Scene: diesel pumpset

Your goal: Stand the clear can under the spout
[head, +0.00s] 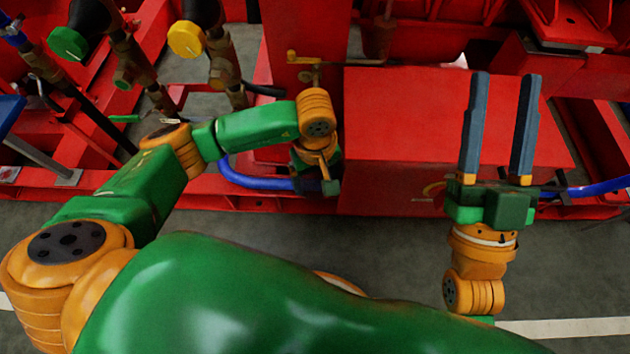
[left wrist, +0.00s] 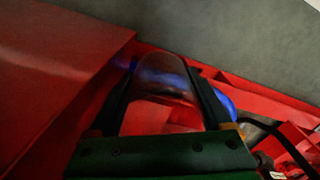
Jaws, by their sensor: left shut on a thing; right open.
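The clear can (left wrist: 163,78) shows in the left wrist view as a see-through shape with a rounded end, between the two dark fingers of my left gripper (left wrist: 165,95). The left gripper is shut on it. In the head view the left gripper (head: 318,172) is low in front of the red machine, mostly hidden under its orange wrist, and I cannot make out the can there. A brass tap-like fitting (head: 308,74), possibly the spout, is just behind that wrist. My right gripper (head: 498,125) is open and empty, its fingers pointing away over the red box.
A large red box (head: 405,130) stands right of the left gripper. Red frame rails run along the machine's front. A blue hose (head: 250,181) passes left of the left gripper. Green (head: 67,43) and yellow (head: 186,39) knobs are at upper left. Grey floor in front is clear.

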